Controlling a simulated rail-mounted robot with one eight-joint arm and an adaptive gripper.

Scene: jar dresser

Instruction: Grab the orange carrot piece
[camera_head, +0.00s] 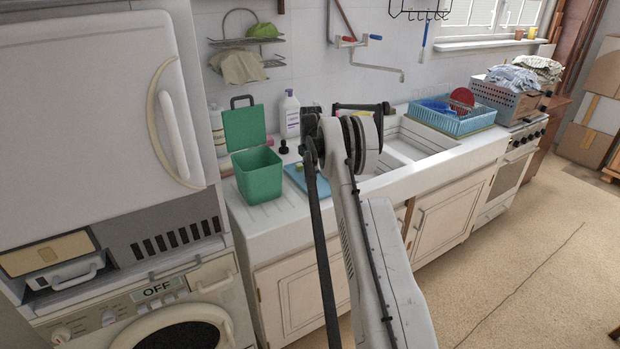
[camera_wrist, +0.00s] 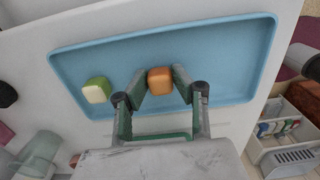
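The orange carrot piece (camera_wrist: 159,81) is a small rounded block on the blue tray (camera_wrist: 225,45) in the wrist view. My gripper (camera_wrist: 160,76) is open. In the head view, my gripper (camera_head: 309,152) is over the blue tray (camera_head: 318,187) on the counter. The carrot piece is hidden there by the arm.
A green-and-white piece (camera_wrist: 97,90) lies on the tray, left of my gripper. A green open bin (camera_head: 258,175) stands left of the tray. A white bottle (camera_head: 290,115) stands behind. The sink (camera_head: 405,145) and a blue dish rack (camera_head: 478,122) are to the right.

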